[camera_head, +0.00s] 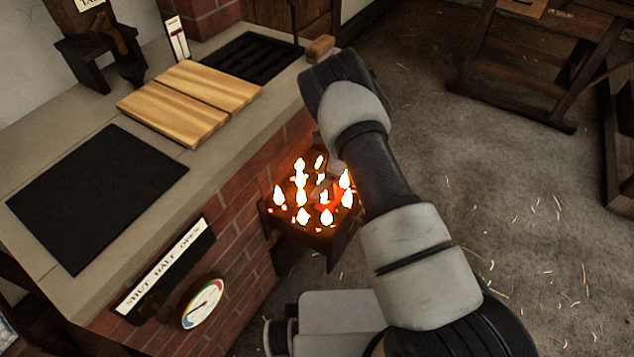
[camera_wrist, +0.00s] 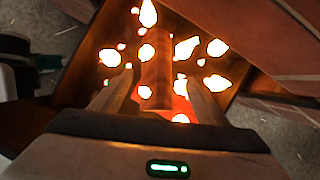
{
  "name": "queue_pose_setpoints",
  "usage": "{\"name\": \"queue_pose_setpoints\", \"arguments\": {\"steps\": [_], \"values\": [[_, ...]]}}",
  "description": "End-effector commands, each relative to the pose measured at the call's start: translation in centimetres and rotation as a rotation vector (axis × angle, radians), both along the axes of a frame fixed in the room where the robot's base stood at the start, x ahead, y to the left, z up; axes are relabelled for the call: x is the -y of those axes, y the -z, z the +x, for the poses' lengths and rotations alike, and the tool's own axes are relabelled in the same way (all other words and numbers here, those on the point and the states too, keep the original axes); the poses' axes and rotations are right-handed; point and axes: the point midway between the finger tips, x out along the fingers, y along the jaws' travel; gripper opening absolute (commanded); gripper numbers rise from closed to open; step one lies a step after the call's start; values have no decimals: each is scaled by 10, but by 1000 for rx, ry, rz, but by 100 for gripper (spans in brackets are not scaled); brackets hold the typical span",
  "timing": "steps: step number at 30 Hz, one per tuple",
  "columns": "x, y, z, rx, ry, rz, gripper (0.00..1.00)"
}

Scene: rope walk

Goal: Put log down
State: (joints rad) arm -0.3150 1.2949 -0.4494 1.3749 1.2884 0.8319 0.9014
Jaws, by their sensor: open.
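A brown log (camera_wrist: 157,62) lies among flames and glowing embers in the wrist view. The open fire tray (camera_head: 326,240) juts out from the front of the brick stove in the head view. My gripper (camera_wrist: 160,80) is open, with one finger on each side of the log's near end; I cannot tell whether either finger touches it. In the head view my gripper is mostly hidden by my arm and the flames, and the log is hard to make out there.
The brick stove's stone top carries a dark plate (camera_head: 98,195), wooden boards (camera_head: 190,102) and a black grate (camera_head: 247,58). A round dial (camera_head: 203,303) and a lettered plate (camera_head: 160,268) are on its front. Straw-strewn floor (camera_head: 530,210) lies open to the right, below a wooden bench (camera_head: 535,60).

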Motion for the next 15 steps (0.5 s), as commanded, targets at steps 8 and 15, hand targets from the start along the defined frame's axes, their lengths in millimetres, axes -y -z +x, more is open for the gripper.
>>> {"name": "queue_pose_setpoints", "arguments": {"steps": [8, 15], "values": [[23, -60, -4, 1, 1, 2, 68], [33, -83, -6, 2, -1, 1, 68]]}}
